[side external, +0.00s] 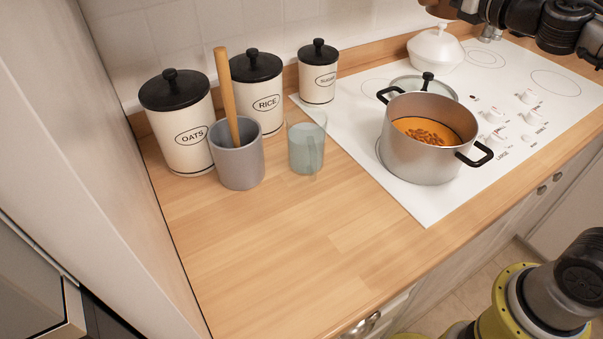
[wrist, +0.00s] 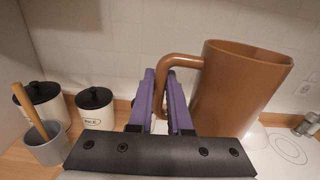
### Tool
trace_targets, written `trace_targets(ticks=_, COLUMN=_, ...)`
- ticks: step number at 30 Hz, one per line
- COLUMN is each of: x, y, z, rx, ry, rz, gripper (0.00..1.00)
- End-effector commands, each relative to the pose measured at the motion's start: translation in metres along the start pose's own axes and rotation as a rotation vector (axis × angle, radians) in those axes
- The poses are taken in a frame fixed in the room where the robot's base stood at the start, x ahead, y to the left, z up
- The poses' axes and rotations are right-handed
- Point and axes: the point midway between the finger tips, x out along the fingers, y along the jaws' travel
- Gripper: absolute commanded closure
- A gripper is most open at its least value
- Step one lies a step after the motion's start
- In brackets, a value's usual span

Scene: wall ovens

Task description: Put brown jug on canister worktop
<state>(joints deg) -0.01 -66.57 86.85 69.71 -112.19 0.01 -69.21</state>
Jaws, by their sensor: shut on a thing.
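The brown jug (wrist: 240,90) is large in the wrist view, on the right, slightly tilted in that picture. My gripper (wrist: 162,92) has its purple fingers closed on the jug's handle, left of the jug body. The jug hangs in front of the tiled wall; its base is hidden behind the gripper's black bar.
On the worktop stand a grey utensil pot (side external: 238,165) with a wooden handle and a clear bluish cup (side external: 306,148). A pot of orange food (side external: 415,150) sits on the white hob (side external: 425,205), near a white lidded dish (side external: 437,50). The front worktop is clear.

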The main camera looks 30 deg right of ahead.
Motion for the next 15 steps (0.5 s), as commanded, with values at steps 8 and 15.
trace_targets(ticks=8, x=0.0, y=-0.001, z=0.026, rx=-0.001, ry=-0.003, rz=-0.001, gripper=1.0)
trace_targets(ticks=15, x=0.0, y=-0.001, z=0.04, rx=-0.001, ry=-0.003, rz=-0.001, gripper=1.0)
